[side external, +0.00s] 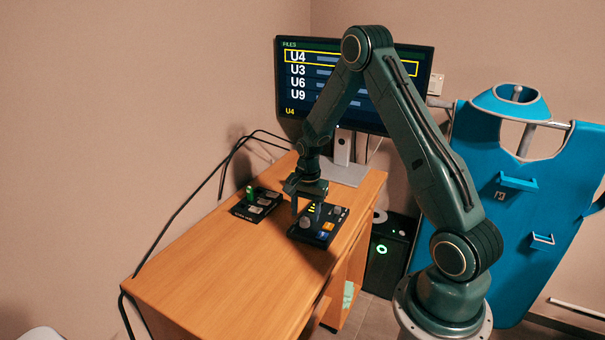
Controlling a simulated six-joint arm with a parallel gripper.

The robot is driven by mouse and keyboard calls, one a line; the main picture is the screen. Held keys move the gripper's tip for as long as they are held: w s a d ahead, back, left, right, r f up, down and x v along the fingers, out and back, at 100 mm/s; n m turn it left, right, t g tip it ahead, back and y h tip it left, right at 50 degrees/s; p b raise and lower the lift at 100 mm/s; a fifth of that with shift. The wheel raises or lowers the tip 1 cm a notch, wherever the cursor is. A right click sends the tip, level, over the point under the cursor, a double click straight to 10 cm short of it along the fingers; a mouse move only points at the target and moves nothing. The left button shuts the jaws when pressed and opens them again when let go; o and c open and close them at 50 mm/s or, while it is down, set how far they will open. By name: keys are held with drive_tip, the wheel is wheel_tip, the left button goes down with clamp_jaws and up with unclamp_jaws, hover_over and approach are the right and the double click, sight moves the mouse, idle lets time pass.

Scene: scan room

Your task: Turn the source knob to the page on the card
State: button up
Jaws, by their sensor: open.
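A black control panel (328,235) lies on the wooden desk, with a rounded grey knob (306,222) near its left side and yellow, orange and blue markings. I cannot tell whether this knob is the source knob. My gripper (307,212) points down over this panel, open, its two fingers apart at the knob's upper side. Whether they touch the knob is not clear. A monitor (345,90) shows a FILES list of U4, U3, U6 and U9; U4 is framed in yellow and repeated at the bottom. I cannot make out a card with a page.
A second black panel (265,207) with a green upright piece (249,193) and pale buttons lies to the left. Cables run along the desk's left edge. The desk front (215,290) is clear. A black computer case (387,260) and blue aprons (515,210) stand right.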

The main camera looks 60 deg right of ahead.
sight(307, 220)
wheel_tip(307, 220, up, 12)
drive_tip(key=shift+s+f, duration=0.2)
drive_tip(key=shift+s, duration=0.1)
idle(0.5)
drive_tip(key=s+a+r+n+t, duration=0.1)
drive_tip(key=s+a+r+n, duration=0.3)
drive_tip(key=a+r, duration=0.3)
drive_tip(key=s+a+r+n+t, duration=0.1)
drive_tip(key=s+a+r+n, duration=0.25)
drive_tip(key=a+r, duration=0.3)
drive_tip(key=s+a+r+n+t, duration=0.1)
drive_tip(key=s+a+r+n, duration=0.1)
drive_tip(key=s+a+n, duration=0.2)
drive_tip(key=s+a+r+n+t, duration=0.2)
drive_tip(key=s+a+n, duration=0.2)
drive_tip(key=s, duration=0.5)
drive_tip(key=shift+s+n, duration=0.15)
drive_tip(key=shift+n, duration=0.4)
